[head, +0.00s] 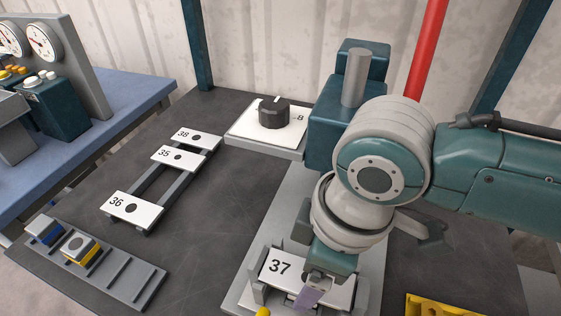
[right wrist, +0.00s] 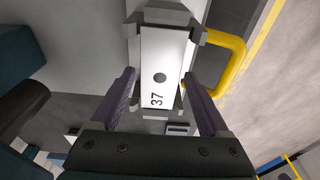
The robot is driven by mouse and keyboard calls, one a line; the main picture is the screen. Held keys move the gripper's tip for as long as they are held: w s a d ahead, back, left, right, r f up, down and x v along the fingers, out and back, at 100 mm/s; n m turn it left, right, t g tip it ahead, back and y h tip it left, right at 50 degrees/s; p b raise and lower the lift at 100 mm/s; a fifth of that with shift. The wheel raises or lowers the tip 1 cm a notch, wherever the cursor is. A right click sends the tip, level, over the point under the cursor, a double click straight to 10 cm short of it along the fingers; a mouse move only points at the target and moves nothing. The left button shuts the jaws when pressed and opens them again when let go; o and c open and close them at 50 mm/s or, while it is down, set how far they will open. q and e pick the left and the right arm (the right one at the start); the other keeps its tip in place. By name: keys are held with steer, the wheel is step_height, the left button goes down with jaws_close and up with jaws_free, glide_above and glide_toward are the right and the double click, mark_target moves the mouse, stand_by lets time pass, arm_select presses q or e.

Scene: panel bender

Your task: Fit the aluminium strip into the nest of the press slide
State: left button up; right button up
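The aluminium strip (head: 280,266), a pale plate marked 37 with a dark hole, lies at the nest of the press slide at the lower middle of the head view. In the right wrist view the strip (right wrist: 165,48) sits lengthwise among the grey blocks of the nest (right wrist: 165,14). I cannot tell whether it is fully seated. My right gripper (head: 312,292) is over the strip and hides part of it. In the right wrist view its two purple fingers (right wrist: 159,74) stand apart, one near each long edge. My left gripper is not in view.
A black knob (head: 273,112) on a white plate and the teal press column (head: 335,115) stand behind. A rack with plates 36, 35 and 38 (head: 147,210) and a slotted grey tray (head: 125,272) lie left. A yellow handle (right wrist: 236,62) arches beside the nest.

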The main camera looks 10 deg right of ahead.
steer(key=shift+o, duration=1.2)
steer(key=shift+r, duration=0.1)
step_height(320, 180, up, 10)
steer(key=d+p, duration=0.1)
steer(key=shift+s+d+f+p, duration=0.15)
steer(key=shift+s+f+p, duration=0.05)
steer(key=shift+s+p, duration=0.25)
